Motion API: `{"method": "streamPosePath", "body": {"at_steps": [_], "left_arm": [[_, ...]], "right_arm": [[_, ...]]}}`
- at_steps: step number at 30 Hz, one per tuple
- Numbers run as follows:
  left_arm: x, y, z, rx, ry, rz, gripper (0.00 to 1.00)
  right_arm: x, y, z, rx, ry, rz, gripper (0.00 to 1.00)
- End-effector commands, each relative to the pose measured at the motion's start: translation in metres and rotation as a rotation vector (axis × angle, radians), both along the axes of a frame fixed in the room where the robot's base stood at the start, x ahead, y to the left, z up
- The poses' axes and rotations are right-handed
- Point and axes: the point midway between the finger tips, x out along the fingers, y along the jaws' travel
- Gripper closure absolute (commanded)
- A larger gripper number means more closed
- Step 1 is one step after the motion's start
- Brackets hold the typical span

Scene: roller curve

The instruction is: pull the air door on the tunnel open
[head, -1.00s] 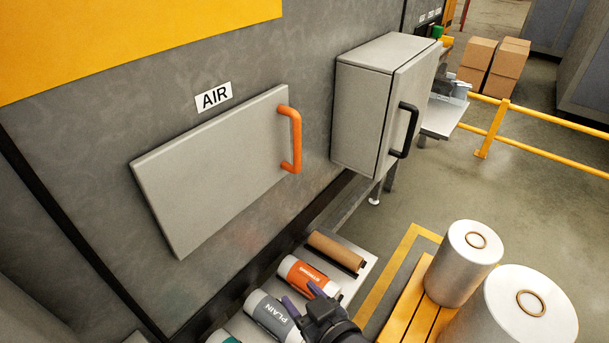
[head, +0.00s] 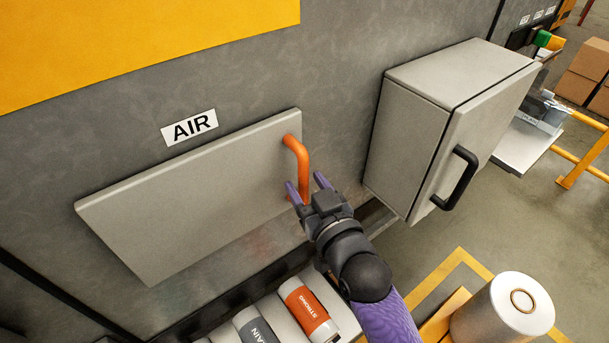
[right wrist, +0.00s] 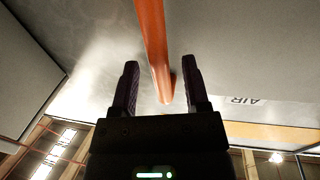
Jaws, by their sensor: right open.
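The air door (head: 190,195) is a flat grey panel on the tunnel's side wall, under an AIR label (head: 189,127). It looks shut against the wall. Its orange handle (head: 301,165) stands upright at the door's right edge. My right gripper (head: 308,186) is open at the lower part of the handle. In the right wrist view the orange handle (right wrist: 152,40) runs between the two open fingers (right wrist: 160,85), with gaps at both sides. The AIR label shows upside down in that view (right wrist: 246,100). My left gripper is in no view.
A grey cabinet (head: 430,110) with a black handle (head: 457,178) juts out just right of the door. Below are rolls marked STRONG (head: 308,310) and PLAIN (head: 255,330). A white roll (head: 505,310) stands at lower right.

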Motion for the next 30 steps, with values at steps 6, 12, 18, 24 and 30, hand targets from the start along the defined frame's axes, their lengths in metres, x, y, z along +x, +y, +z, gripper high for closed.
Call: {"method": "streamPosePath", "body": {"at_steps": [6, 12, 18, 24, 30], "left_arm": [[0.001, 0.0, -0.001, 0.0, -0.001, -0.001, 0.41], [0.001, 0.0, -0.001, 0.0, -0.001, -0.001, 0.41], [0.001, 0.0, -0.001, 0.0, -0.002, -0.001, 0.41], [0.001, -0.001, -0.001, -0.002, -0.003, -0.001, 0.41], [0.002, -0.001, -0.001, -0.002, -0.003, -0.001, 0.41]], "right_arm": [[0.017, 0.008, 0.0, 0.0, 0.001, 0.0, 0.41], [0.018, 0.008, 0.0, -0.001, 0.002, 0.0, 0.41], [0.017, 0.008, -0.001, -0.001, 0.002, 0.0, 0.77], [0.017, 0.008, -0.001, -0.001, 0.002, 0.0, 1.0], [0.017, 0.008, -0.001, -0.001, 0.002, 0.0, 1.0]]}}
